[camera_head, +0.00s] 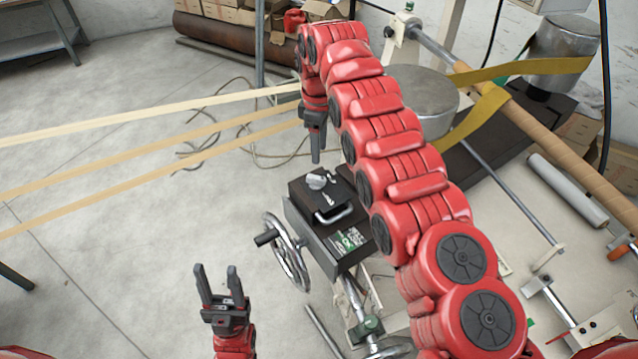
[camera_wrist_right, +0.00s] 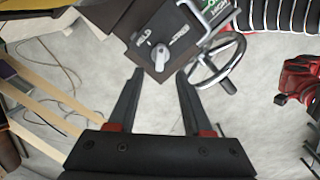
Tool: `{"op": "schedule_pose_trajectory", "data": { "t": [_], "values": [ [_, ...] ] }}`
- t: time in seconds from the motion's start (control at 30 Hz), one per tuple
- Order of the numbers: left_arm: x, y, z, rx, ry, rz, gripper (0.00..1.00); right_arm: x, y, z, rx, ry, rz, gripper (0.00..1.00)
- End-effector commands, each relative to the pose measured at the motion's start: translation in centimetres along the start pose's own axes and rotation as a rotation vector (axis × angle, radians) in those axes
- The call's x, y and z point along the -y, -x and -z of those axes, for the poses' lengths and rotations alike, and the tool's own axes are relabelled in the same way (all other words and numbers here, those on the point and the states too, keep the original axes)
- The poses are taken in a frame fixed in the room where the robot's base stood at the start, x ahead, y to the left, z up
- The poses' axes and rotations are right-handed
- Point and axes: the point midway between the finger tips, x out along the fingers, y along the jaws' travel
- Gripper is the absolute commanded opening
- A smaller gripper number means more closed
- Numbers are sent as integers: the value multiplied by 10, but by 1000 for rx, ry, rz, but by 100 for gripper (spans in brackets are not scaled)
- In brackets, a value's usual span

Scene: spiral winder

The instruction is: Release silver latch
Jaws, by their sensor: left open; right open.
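The silver latch (camera_head: 317,182) is a small rounded lever on top of a black box (camera_head: 345,242). The latch also shows in the right wrist view (camera_wrist_right: 160,57), just beyond the gap between my fingertips. My right gripper (camera_head: 316,158) hangs pointing down, above and behind the box in the head view; in the right wrist view (camera_wrist_right: 157,73) its fingers are spread and empty, apart from the latch. My left gripper (camera_head: 217,268) is open and empty, pointing up, at the lower left of the box.
A handwheel (camera_head: 288,255) sticks out from the box's left side, and a metal handle (camera_head: 334,216) stands on its top near the latch. Tan strips (camera_head: 150,171) stretch across the left. A metal drum (camera_head: 425,97) with yellow belting and a long brown roll (camera_head: 560,145) lie to the right.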

Motion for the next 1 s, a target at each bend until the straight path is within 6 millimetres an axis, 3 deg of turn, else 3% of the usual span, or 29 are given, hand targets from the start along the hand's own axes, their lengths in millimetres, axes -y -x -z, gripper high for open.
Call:
{"op": "schedule_pose_trajectory", "data": {
  "t": [0.4,0.6,0.97,1.0],
  "values": [
    [2,-29,5,-1,0,0,50,2,-66,1,-2,0,5,50],
    [2,-35,6,-2,0,0,50,2,-92,1,-2,1,3,50],
    [2,-35,6,-1,0,0,50,1,-100,1,-4,1,-1,50],
    [2,-35,6,-1,0,0,50,1,-100,1,-4,1,0,46]
  ]
}}
